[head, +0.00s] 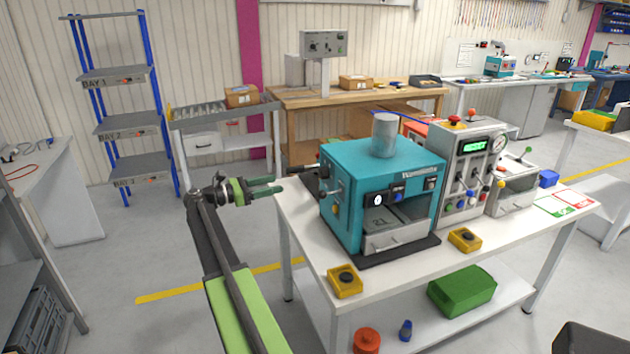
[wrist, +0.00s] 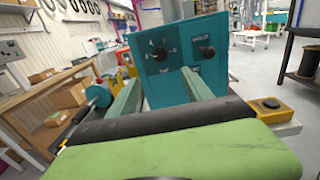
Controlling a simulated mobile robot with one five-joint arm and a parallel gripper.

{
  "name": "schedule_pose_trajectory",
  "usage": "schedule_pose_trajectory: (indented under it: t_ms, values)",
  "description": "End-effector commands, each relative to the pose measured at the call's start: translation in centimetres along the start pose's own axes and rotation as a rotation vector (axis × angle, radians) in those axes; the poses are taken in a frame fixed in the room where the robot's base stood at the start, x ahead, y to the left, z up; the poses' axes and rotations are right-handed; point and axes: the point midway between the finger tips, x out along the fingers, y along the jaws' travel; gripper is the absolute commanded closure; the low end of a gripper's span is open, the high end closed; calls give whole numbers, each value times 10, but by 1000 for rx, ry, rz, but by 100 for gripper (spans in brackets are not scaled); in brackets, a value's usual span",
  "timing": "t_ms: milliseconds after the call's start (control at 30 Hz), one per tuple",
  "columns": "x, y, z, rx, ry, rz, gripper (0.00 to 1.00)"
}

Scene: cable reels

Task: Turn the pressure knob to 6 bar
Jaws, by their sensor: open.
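A teal machine (head: 375,165) stands on a white table. Its left side carries dark knobs. In the wrist view its side panel (wrist: 182,80) faces me, with a left black knob (wrist: 160,54) among small dial marks and a right black knob (wrist: 207,51). My gripper (head: 281,186) is left of the machine, pointing at that side. In the wrist view my gripper (wrist: 160,77) is open and empty, its green fingers below the knobs and apart from them.
A grey control unit (head: 469,165) with a green display and round gauge stands right of the machine. A wooden bench (head: 290,100) is behind. The floor left of the table is clear.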

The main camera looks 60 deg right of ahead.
Motion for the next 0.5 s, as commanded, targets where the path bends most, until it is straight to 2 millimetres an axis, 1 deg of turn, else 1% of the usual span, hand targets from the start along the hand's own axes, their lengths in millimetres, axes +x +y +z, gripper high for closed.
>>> schedule_pose_trajectory:
  t_ms: [167,500]
  values:
    - [35,-2,0,1,2,-3,41]
    - [121,-1,-1,2,3,-3,41]
